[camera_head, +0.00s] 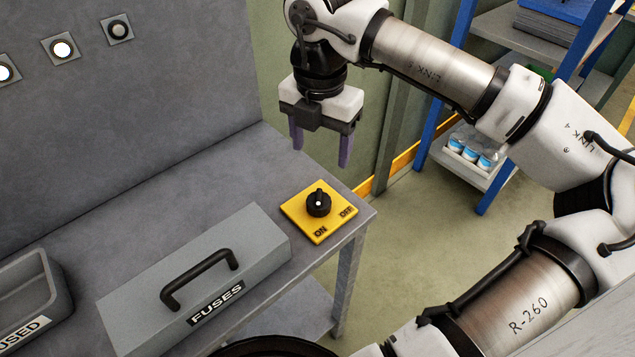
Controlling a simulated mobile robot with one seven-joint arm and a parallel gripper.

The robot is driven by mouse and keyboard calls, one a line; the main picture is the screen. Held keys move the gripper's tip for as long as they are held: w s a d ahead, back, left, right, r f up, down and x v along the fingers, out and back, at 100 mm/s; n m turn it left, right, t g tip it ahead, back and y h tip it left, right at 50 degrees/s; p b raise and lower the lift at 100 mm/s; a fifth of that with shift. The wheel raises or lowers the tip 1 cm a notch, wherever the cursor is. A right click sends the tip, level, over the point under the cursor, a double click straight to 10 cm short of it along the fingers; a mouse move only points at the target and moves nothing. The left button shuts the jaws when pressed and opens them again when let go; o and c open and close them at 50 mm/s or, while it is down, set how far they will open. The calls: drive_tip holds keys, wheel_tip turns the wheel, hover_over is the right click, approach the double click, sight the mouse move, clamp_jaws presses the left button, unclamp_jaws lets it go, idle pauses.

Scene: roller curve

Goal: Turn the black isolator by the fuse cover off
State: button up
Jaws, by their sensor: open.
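The black isolator knob (318,204) stands on a yellow plate (293,210) at the right end of the grey bench. The plate is marked ON on its near edge and OFF on its right side. The knob's white mark appears to face the ON label. The grey fuse cover (262,231), labelled FUSES and with a black handle (198,276), lies left of the plate and nearer. My gripper (321,154) points down with its two purple fingers apart and empty. It appears above and beyond the knob, not touching it.
A grey tray (52,285) labelled USED sits at the left. A grey panel (150,100) with several round lamps or buttons rises behind the bench. A blue-framed shelf (432,115) stands at the right. The bench top behind the fuse cover is clear.

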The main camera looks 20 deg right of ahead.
sight(319, 196)
wheel_tip(319, 196, down, 13)
drive_tip(key=p, duration=0.3)
drive_tip(key=shift+s+a+f, duration=0.1)
drive_tip(key=shift+a+f, duration=0.05)
drive_tip(key=shift+f, duration=0.05)
drive_tip(key=shift+c, duration=0.5)
drive_tip(key=c, duration=0.9)
